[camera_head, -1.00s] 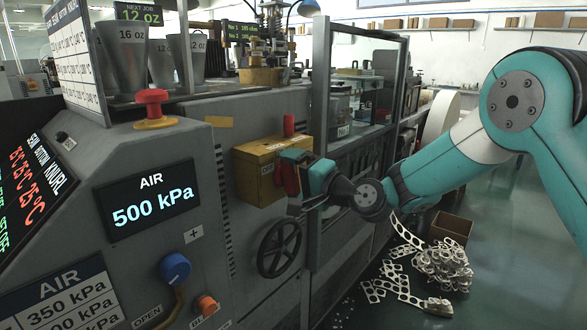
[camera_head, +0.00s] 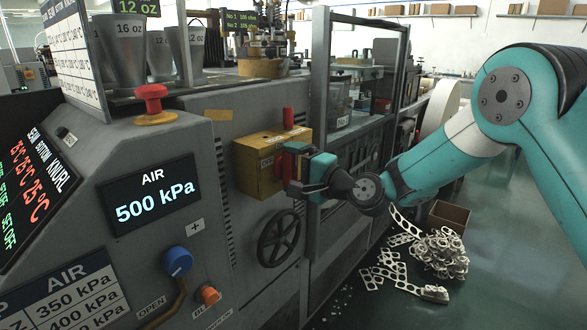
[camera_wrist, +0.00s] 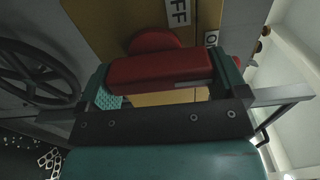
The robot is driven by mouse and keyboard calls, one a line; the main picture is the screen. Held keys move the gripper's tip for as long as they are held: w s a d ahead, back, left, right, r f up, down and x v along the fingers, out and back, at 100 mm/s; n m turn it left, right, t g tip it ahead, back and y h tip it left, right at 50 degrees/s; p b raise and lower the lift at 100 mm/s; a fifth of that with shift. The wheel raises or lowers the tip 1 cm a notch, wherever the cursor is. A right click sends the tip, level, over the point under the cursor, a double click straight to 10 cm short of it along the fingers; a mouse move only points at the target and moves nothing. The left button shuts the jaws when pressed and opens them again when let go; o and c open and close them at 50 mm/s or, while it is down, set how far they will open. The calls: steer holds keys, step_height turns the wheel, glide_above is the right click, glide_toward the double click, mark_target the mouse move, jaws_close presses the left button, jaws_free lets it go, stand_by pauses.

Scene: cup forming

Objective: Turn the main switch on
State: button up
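The main switch is a yellow box (camera_head: 250,172) on the machine's front, with a red handle (camera_head: 290,161) on its face. In the wrist view the red handle (camera_wrist: 160,72) lies across the space between my fingers, in front of the yellow panel. A white "OFF" label (camera_wrist: 178,12) shows beside it. My gripper (camera_head: 303,172) is at the handle. It looks open, with its fingers spread around the handle's two ends. Whether they touch the handle is hard to tell.
A black handwheel (camera_head: 279,238) sits just below the switch box. A metal-framed guard (camera_head: 320,130) stands close to its right. A red stop button (camera_head: 152,99) and a blue knob (camera_head: 177,261) are on the panel. Scrap strips (camera_head: 438,255) and a carton (camera_head: 449,215) lie on the floor.

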steer(key=shift+o, duration=0.6)
steer(key=shift+s+d+f, duration=0.1)
steer(key=shift+d, duration=0.15)
steer(key=b+v, duration=0.5)
steer(key=v, duration=1.2)
steer(key=shift+s, duration=0.1)
